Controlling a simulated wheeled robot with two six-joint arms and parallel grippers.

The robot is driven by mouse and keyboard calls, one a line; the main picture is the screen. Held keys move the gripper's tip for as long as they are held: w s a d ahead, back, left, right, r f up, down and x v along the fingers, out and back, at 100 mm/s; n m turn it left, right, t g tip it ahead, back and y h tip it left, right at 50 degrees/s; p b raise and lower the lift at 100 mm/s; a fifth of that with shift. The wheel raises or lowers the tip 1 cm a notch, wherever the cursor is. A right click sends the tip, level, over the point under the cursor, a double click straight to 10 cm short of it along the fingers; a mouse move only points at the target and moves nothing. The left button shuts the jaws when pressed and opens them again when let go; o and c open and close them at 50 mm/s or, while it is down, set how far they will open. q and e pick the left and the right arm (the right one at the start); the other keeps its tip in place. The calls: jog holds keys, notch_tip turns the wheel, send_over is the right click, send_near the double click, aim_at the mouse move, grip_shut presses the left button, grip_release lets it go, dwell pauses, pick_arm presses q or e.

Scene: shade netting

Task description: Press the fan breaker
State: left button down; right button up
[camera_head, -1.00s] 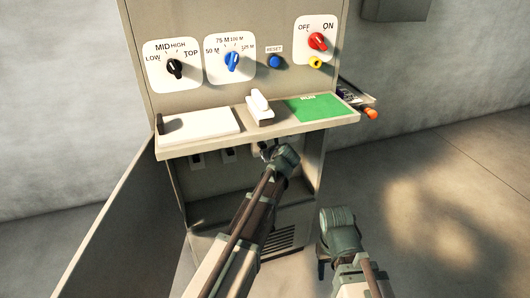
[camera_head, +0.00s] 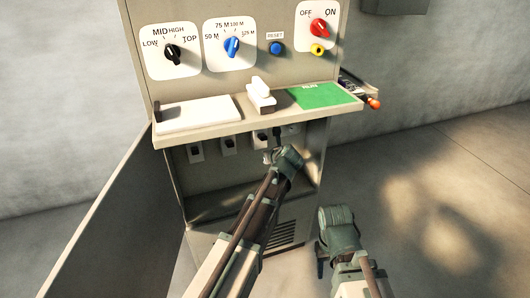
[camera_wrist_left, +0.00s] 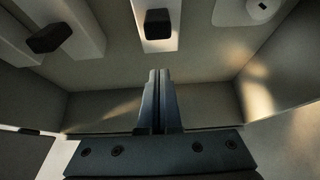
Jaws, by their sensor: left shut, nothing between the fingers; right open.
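A row of white breakers with black levers sits in the recess under the cabinet's shelf. In the head view I see a left one (camera_head: 196,152), a middle one (camera_head: 228,145) and a right one (camera_head: 262,137). No label on them is readable, so I cannot tell which is the fan breaker. My left gripper (camera_head: 268,157) is just below the right breaker. In the left wrist view its fingers (camera_wrist_left: 158,100) are shut and empty, below a black lever (camera_wrist_left: 158,24) and apart from it in the picture. My right gripper (camera_head: 321,262) is open and low, right of the cabinet.
The shelf (camera_head: 240,124) overhangs the breakers and carries a white block (camera_head: 261,92) and a green pad (camera_head: 322,95). Knobs and a blue reset button (camera_head: 277,48) are above. An open door (camera_head: 105,215) stands at the left. The floor at right is clear.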

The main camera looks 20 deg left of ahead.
pick_arm(q)
jog(key=p+v, duration=0.6)
jog(key=v, duration=0.4)
jog(key=shift+a+r+p, duration=0.15)
jog(key=shift+r+p, duration=0.15)
jog(key=shift+w, duration=0.1)
jog(key=s+d+f+n+g+h, duration=0.2)
jog(key=s+d+f+n+g, duration=0.1)
jog(key=s+n, duration=0.55)
jog(key=s+d+f+n+g+h, duration=0.2)
jog(key=s+d+f+n+g, duration=0.2)
jog(key=s+n, duration=0.5)
jog(key=s+d+f+n+g+h, duration=0.1)
jog(key=s+d+f+n+g, duration=0.2)
jog(key=s+n, duration=0.6)
notch_tip(320, 180, up, 19)
jog(key=m+p, duration=0.1)
jog(key=p, duration=1.7)
jog(key=shift+s+f, duration=0.25)
jog(key=shift+s, duration=0.1)
jog(key=shift+d+p, duration=0.15)
jog(key=shift+p, duration=0.15)
